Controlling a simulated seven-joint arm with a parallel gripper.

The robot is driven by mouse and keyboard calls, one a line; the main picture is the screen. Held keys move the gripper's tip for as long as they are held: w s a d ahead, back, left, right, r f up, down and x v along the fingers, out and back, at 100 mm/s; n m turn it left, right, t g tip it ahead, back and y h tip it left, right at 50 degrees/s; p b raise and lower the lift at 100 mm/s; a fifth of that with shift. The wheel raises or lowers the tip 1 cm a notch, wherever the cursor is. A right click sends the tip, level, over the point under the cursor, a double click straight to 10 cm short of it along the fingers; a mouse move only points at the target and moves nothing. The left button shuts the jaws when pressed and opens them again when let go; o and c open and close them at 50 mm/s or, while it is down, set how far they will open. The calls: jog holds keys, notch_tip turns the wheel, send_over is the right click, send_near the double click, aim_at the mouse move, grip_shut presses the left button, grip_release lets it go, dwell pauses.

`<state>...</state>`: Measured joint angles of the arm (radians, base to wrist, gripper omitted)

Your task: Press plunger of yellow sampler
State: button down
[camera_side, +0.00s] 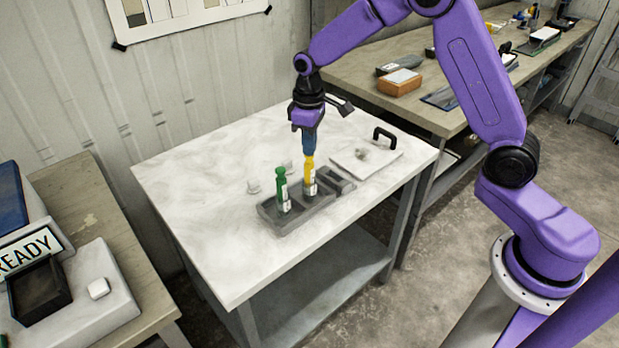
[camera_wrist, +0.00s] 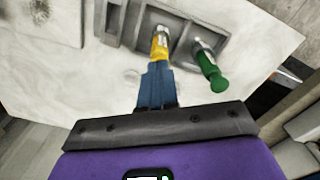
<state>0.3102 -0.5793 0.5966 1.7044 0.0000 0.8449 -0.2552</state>
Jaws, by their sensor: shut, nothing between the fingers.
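The yellow sampler (camera_side: 309,178) stands upright in a grey rack (camera_side: 272,217) on the white table, with a pale label on its lower part. It also shows in the wrist view (camera_wrist: 160,44). My gripper (camera_side: 309,150) points down directly above it, with its blue fingers (camera_wrist: 156,82) shut and empty. The fingertips are at the top of the yellow sampler and hide its plunger end; I cannot tell whether they touch. The green sampler (camera_side: 281,187) stands in the rack to the left of the yellow one in the side view.
A flat board (camera_side: 372,160) with a black handle (camera_side: 384,136) lies right of the rack. Small pale pieces (camera_side: 254,186) lie behind the rack. The table's left part is clear. A grey machine with a READY sign (camera_side: 30,250) stands at lower left.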

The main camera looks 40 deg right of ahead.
jog(key=shift+r, duration=2.8)
jog(key=s+a+r+n, duration=0.2)
jog(key=s, duration=0.7)
jog(key=s+a+r+n, duration=0.1)
jog(key=s+a+r, duration=0.1)
jog(key=s, duration=0.7)
jog(key=s+d+n, duration=0.1)
jog(key=s+d, duration=0.1)
jog(key=s, duration=0.6)
jog(key=s+d+f+n, duration=0.1)
jog(key=s+d+n, duration=0.1)
jog(key=s, duration=0.7)
jog(key=shift+s+d+f+n, duration=0.15)
jog(key=shift+d+n, duration=0.15)
jog(key=shift+d, duration=0.35)
